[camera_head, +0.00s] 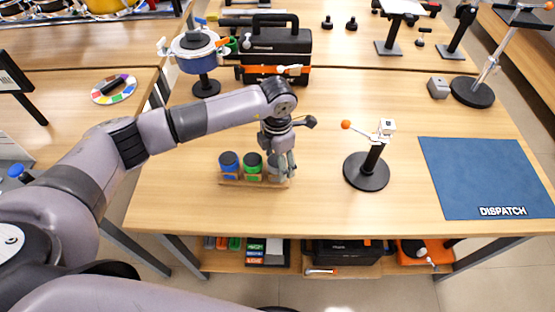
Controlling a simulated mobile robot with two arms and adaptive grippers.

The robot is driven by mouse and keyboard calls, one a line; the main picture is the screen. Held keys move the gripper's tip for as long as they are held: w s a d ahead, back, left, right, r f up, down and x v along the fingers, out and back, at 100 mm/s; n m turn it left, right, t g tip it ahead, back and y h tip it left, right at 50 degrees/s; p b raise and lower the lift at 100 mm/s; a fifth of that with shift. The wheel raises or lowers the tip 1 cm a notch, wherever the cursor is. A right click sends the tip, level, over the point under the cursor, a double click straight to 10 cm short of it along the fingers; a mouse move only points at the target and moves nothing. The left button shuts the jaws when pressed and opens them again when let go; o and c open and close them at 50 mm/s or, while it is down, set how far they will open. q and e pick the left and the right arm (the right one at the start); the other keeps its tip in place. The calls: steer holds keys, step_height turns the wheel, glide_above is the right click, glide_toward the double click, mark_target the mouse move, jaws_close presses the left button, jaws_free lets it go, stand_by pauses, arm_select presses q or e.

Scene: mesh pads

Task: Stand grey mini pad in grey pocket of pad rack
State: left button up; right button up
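The pad rack (254,183) is a low wooden strip near the middle of the table. A blue round pad (229,162) stands at its left and a green one (252,162) in its middle. My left gripper (284,170) points down at the rack's right end. A grey round shape there, seemingly the grey mini pad (273,166), is partly covered by the gripper. I cannot tell whether the fingers grip it or whether it sits fully in the grey pocket, which is hidden. My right gripper is not in view.
A black stand with an orange-tipped arm (368,170) is right of the rack. A blue dispatch mat (487,178) lies at the right. A black toolbox (274,50) and a blue drum on a stand (200,55) are behind. The table's front strip is clear.

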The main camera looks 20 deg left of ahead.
arm_select(q)
step_height(320, 180, up, 12)
stand_by(0.6)
stand_by(0.4)
